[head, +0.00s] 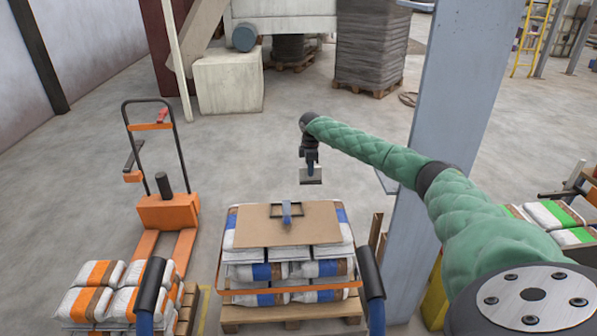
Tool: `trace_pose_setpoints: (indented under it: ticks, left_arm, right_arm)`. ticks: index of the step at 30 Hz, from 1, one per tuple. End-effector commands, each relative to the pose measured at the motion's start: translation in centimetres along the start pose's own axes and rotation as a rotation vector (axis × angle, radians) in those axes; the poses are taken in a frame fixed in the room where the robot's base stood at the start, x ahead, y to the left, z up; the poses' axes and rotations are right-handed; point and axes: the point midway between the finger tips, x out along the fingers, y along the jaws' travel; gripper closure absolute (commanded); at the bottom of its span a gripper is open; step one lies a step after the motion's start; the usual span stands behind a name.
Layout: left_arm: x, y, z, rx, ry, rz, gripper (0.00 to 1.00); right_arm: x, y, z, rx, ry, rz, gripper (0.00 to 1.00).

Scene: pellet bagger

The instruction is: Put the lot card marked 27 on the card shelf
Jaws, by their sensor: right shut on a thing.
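My right gripper (310,163) hangs at the end of the green-sleeved arm that comes in from the right. It points down and is shut on a small pale card (311,176), held in the air beyond the bag stack. I cannot read any number on the card. A small grey ledge (386,182) juts from the left side of the grey-blue column (440,130), to the right of the gripper and apart from it. It may be the card shelf; I cannot tell for sure. My left gripper is not in view.
A bag stack on a pallet (290,312) stands front centre, topped by a brown board (255,228) with a small dark frame and blue piece (287,212). An orange pallet truck (167,211) and more bags (95,290) are at left. Open floor lies beyond.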

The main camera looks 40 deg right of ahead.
Motion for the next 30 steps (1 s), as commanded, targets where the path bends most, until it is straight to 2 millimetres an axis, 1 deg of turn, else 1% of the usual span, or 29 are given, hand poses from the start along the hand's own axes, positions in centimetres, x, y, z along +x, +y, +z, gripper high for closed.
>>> trace_pose_setpoints:
  ticks: [3,8,10,12,14,17,23,26,30]
  left_arm:
    - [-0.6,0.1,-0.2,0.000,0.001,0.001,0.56]
    - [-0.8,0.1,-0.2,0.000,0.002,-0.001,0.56]
    - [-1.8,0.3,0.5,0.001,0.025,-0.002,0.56]
    - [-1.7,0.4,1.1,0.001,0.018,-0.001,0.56]
    - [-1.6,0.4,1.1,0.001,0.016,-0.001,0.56]
    - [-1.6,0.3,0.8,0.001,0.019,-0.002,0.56]
    - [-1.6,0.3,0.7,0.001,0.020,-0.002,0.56]
    - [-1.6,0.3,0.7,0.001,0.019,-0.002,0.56]
    - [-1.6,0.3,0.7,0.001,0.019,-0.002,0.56]
  right_arm:
    - [-0.2,0.2,0.3,0.001,0.000,0.001,1.00]
    - [-0.3,0.2,0.4,0.002,0.001,0.000,1.00]
    - [-0.3,0.2,0.4,0.012,0.001,0.000,1.00]
    - [-0.3,0.2,0.4,0.043,0.001,0.000,1.00]
    - [-0.3,0.2,0.4,0.086,0.001,0.000,1.00]
    - [-0.3,0.1,0.5,0.193,0.000,0.000,1.00]
    - [-0.3,-0.2,0.8,0.470,0.001,-0.001,1.00]
    - [-0.6,-0.6,0.4,0.599,0.002,0.000,1.00]
    - [-1.4,-1.6,-0.8,0.765,0.001,0.000,1.00]
